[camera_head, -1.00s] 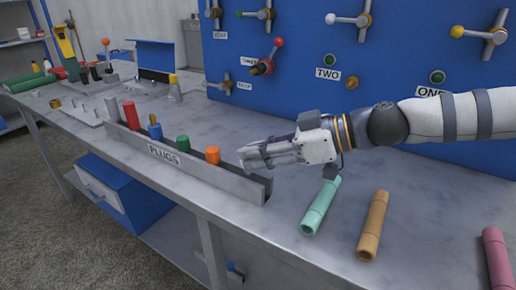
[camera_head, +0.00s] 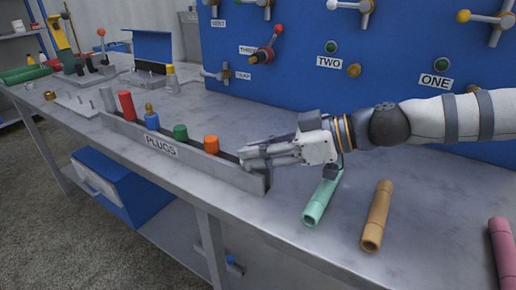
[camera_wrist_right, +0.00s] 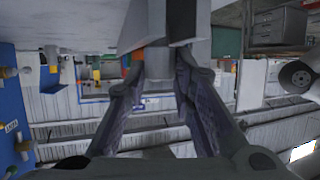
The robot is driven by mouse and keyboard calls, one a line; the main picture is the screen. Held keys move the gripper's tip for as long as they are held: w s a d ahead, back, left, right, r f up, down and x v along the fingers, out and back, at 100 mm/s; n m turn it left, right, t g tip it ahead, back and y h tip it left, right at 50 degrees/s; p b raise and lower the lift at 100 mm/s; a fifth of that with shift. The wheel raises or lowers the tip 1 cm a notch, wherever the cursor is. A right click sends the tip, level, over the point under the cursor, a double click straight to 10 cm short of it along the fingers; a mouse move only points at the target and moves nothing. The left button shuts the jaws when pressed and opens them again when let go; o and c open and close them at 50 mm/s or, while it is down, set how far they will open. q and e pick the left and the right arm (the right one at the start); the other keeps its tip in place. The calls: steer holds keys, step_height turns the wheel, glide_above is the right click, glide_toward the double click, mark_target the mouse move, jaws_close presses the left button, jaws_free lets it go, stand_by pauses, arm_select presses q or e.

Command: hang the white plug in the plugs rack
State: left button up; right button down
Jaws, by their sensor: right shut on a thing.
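The grey plugs rack (camera_head: 160,147), labelled PLUGS, stands along the front edge of the workbench. My right gripper (camera_head: 245,155) is low at the rack's right end, just right of the orange plug. It is shut on a pale grey-white piece, taken as the white plug (camera_wrist_right: 159,66), which shows between the fingertips in the right wrist view. In the head view the fingers hide this plug, so I cannot tell how deep it sits. My left gripper is not in view.
A mint hose piece (camera_head: 321,200), a tan one (camera_head: 376,216) and a pink one (camera_head: 502,252) lie on the bench at right. A blue panel (camera_head: 300,80) with valves stands behind. The bench behind the rack is mostly clear.

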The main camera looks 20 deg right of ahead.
steer(key=c, duration=1.3)
jaws_free()
steer(key=v, duration=1.2)
steer(key=shift+f, duration=0.1)
